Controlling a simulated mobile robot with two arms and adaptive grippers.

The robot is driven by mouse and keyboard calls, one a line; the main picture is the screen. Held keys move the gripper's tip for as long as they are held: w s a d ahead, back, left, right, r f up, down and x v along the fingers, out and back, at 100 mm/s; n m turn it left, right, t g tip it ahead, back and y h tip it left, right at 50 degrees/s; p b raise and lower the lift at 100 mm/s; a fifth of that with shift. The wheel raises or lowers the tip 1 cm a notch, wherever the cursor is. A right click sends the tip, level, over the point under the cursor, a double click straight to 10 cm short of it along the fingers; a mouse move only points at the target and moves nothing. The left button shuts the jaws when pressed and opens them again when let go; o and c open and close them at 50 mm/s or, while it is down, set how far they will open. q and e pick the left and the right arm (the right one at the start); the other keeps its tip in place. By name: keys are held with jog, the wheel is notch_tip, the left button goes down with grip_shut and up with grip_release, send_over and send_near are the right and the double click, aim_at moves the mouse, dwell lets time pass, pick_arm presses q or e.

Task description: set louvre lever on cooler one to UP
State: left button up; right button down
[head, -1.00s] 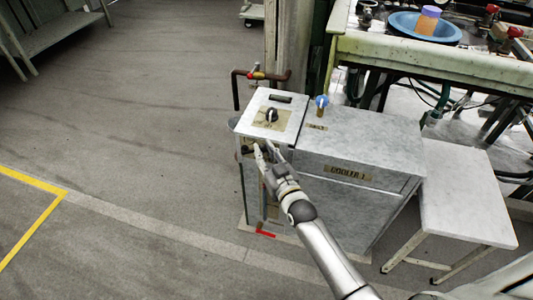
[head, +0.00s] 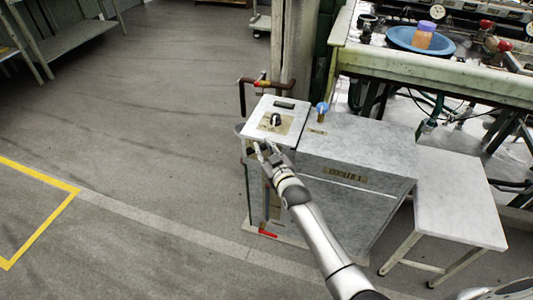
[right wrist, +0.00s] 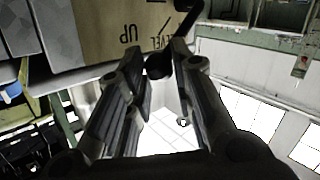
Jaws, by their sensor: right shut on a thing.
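Cooler one (head: 360,222) is a grey cabinet with a "COOLER 1" label on its front. At its left is a narrower control box (head: 285,108) with a black knob on top. My right gripper (head: 261,148) is at the box's upper front, below the top edge. In the right wrist view my right gripper (right wrist: 160,72) is shut on the black ball end of the louvre lever (right wrist: 188,18). The lever's arm slants up and right from the fingertips. A tan plate (right wrist: 115,28) behind it reads "UP", upside down in this view. My left gripper is not in view.
A blue-handled valve (head: 322,108) stands on the cooler's top. A pipe with a red and yellow fitting (head: 262,84) runs behind the box. A grey side table (head: 460,200) is at the right, a basin bench (head: 440,70) behind.

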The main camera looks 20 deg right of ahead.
jog(key=shift+r, duration=0.2)
dwell(0.3)
jog(key=c, duration=1.3)
grip_release()
jog(key=shift+f, duration=0.1)
jog(key=shift+o, duration=0.2)
jog(key=shift+s, duration=0.15)
jog(key=s+r, duration=0.1)
jog(key=s, duration=0.6)
jog(key=shift+s+d, duration=0.25)
jog(key=shift+d, duration=0.15)
